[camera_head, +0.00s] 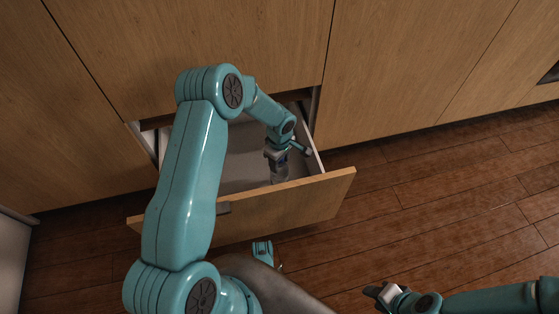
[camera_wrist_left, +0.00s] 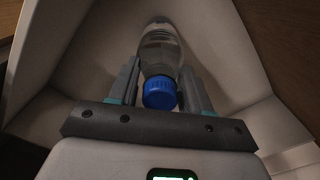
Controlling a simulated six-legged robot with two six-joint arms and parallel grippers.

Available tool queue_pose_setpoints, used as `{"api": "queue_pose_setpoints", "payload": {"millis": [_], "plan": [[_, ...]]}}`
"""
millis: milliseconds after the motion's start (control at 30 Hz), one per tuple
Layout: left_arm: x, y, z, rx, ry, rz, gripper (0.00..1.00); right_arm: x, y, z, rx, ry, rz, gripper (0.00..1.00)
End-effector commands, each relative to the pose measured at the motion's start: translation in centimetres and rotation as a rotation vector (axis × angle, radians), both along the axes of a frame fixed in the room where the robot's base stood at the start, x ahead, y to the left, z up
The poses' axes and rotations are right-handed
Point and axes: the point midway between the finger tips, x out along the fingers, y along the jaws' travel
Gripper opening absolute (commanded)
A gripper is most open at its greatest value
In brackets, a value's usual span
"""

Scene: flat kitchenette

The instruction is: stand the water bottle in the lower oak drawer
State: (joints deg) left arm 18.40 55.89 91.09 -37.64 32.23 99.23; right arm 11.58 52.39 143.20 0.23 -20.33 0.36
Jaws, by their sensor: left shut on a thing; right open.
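The lower oak drawer (camera_head: 290,205) is pulled open, with its pale interior showing behind the front panel. The water bottle (camera_head: 280,172) is clear and shows partly inside the drawer, its lower end hidden by the front panel. In the left wrist view the clear bottle (camera_wrist_left: 160,52) with a blue cap sits between the fingers of my left gripper (camera_wrist_left: 158,88). That gripper (camera_head: 277,155) is shut on the bottle and reaches down into the drawer. I cannot tell whether the bottle touches the drawer floor. My right gripper (camera_head: 378,296) is open and empty, low above the floor.
Closed oak cabinet fronts (camera_head: 400,60) stand behind and beside the drawer. The wooden floor (camera_head: 450,190) to the right is clear. A pale cabinet side (camera_head: 14,260) stands at the far left. The drawer's pale walls (camera_wrist_left: 268,125) surround my left gripper closely.

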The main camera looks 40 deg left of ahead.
Motion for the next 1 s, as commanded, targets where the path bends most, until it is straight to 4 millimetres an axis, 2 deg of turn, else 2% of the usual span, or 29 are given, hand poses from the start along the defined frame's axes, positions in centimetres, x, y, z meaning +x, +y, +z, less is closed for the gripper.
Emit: {"api": "queue_pose_setpoints", "payload": {"millis": [33,67,100,133,467,567,800,1000], "plan": [[0.1,0.0,0.1,0.0,-0.001,0.0,0.0,0.0,0.0,0.0,0.0,0.0,0.0,0.43],[0.0,0.0,0.0,0.0,0.0,0.0,0.58,0.0,0.0,0.0,0.0,0.0,0.0,0.43],[0.0,0.0,0.0,0.0,0.0,0.0,0.71,0.0,0.0,0.0,0.0,0.0,0.0,0.43],[0.0,0.0,0.0,0.0,0.001,0.0,0.75,0.0,0.0,0.0,0.0,0.0,0.0,0.43],[0.0,0.0,0.6,0.0,0.0,-0.001,0.75,0.0,0.0,0.3,0.0,0.001,0.001,0.43],[0.1,0.0,2.2,0.001,-0.001,0.0,0.75,-0.1,0.1,1.0,0.001,0.002,0.005,0.43],[0.1,0.0,7.9,0.001,-0.002,0.0,0.75,-0.6,0.5,3.0,0.004,0.01,0.022,0.43],[0.1,0.0,11.1,0.0,-0.001,-0.001,0.75,-0.8,0.8,3.9,0.006,0.015,0.032,0.43]]}}
